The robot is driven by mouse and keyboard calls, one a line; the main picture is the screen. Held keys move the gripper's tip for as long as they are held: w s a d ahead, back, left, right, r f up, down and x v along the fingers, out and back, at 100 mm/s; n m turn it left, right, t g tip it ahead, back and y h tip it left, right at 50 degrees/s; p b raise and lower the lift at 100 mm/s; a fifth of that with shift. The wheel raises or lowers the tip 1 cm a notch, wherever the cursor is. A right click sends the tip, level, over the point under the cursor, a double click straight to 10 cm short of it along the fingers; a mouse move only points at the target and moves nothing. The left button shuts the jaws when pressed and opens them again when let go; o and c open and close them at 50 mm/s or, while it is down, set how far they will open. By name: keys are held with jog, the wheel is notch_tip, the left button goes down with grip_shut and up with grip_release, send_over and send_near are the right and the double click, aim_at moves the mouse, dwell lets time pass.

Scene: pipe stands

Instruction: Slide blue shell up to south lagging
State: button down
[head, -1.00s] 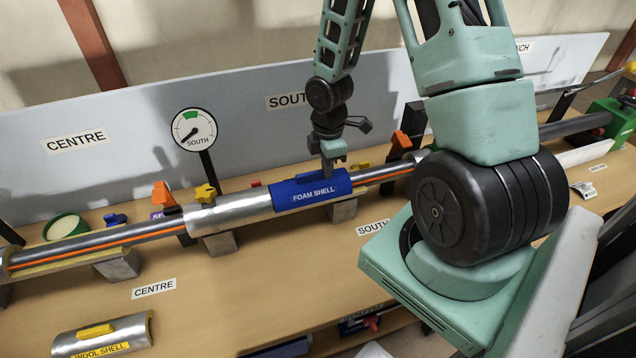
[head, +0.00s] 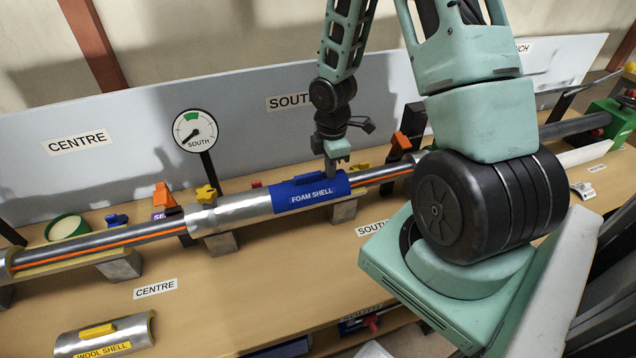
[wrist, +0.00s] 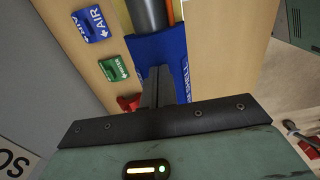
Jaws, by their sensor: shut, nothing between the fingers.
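The blue shell (head: 308,194), marked FOAM SHELL, sits on the pipe and also shows in the wrist view (wrist: 165,48). Its left end meets the silver south lagging (head: 232,211) with no gap that I can make out. My gripper (head: 338,172) is at the right part of the shell, upper side. In the wrist view my gripper's fingers (wrist: 158,75) are together over the blue shell, with nothing between them. I cannot tell whether the fingertips touch the shell. The lagging is not seen in the wrist view.
The SOUTH gauge (head: 194,131) stands behind the lagging. An orange clamp (head: 163,196) and a yellow knob (head: 206,194) are near its left end. An orange line runs along the pipe (head: 375,172). A wool shell (head: 103,336) lies at the front left. Green (wrist: 113,68) and blue (wrist: 90,24) tags lie beside the pipe.

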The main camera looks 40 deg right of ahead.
notch_tip(320, 180, up, 7)
jog(key=p, duration=0.6)
jog(key=shift+a+f, duration=0.1)
dwell(0.3)
jog(key=s+a+r+m+b, duration=0.15)
jog(key=a+b, duration=0.25)
jog(key=a, duration=0.6)
jog(key=s+a+r+m+b, duration=0.1)
jog(key=a+r+b, duration=0.2)
jog(key=a, duration=0.6)
jog(key=s+a+r+m+b, duration=0.2)
jog(key=s+a+b, duration=0.3)
jog(key=s+a, duration=0.6)
jog(key=s, duration=0.3)
jog(key=shift+s+a+r+y, duration=0.2)
jog(key=shift+a+r+y, duration=0.1)
jog(key=shift+a, duration=0.1)
jog(key=shift+m, duration=0.35)
